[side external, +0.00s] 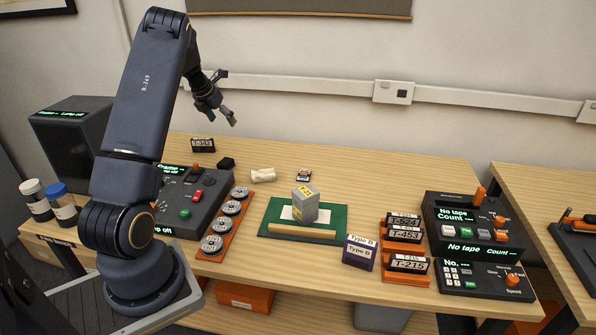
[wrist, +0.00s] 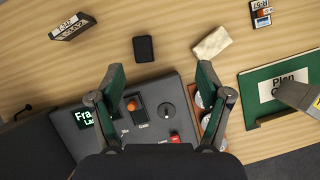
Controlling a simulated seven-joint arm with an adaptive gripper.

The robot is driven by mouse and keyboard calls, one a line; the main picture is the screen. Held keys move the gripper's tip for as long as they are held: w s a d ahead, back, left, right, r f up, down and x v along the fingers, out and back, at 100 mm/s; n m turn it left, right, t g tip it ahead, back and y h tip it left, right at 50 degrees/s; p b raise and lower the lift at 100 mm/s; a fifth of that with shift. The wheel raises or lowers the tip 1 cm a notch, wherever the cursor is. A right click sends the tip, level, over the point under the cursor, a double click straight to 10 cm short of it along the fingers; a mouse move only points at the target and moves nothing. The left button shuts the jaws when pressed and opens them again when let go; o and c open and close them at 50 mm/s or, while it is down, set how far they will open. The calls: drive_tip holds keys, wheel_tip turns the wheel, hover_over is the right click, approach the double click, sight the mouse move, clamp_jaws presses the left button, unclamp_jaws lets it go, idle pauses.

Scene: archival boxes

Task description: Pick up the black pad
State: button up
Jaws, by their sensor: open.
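The black pad (wrist: 144,49) is a small dark block lying flat on the wooden table in the wrist view, above the control box. In the side external view the black pad (side external: 227,163) lies behind the grey control box. My gripper (wrist: 163,84) is open and empty, its two green-padded fingers spread apart. In the side external view my gripper (side external: 229,114) is high above the table. The pad lies beyond the fingertips in the wrist view, and nothing covers it there.
A cream cloth-like block (wrist: 212,43) lies right of the pad. A black labelled cassette (wrist: 72,26) stands to the left. The control box (side external: 188,203) with raised knobs is close in front. A green mat (side external: 273,221) holds a grey box (side external: 306,203). Bare table surrounds the pad.

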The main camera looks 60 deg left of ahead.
drive_tip(key=n+g, duration=0.1)
approach(225, 161)
drive_tip(key=x, duration=0.4)
drive_tip(key=shift+s+f, duration=0.2)
drive_tip(key=shift+f, duration=0.15)
drive_tip(key=x, duration=0.5)
drive_tip(key=shift+w+f, duration=0.25)
drive_tip(key=shift+w, duration=0.1)
drive_tip(key=c, duration=1.2)
drive_tip(key=shift+r, duration=0.15)
drive_tip(key=shift+c, duration=0.2)
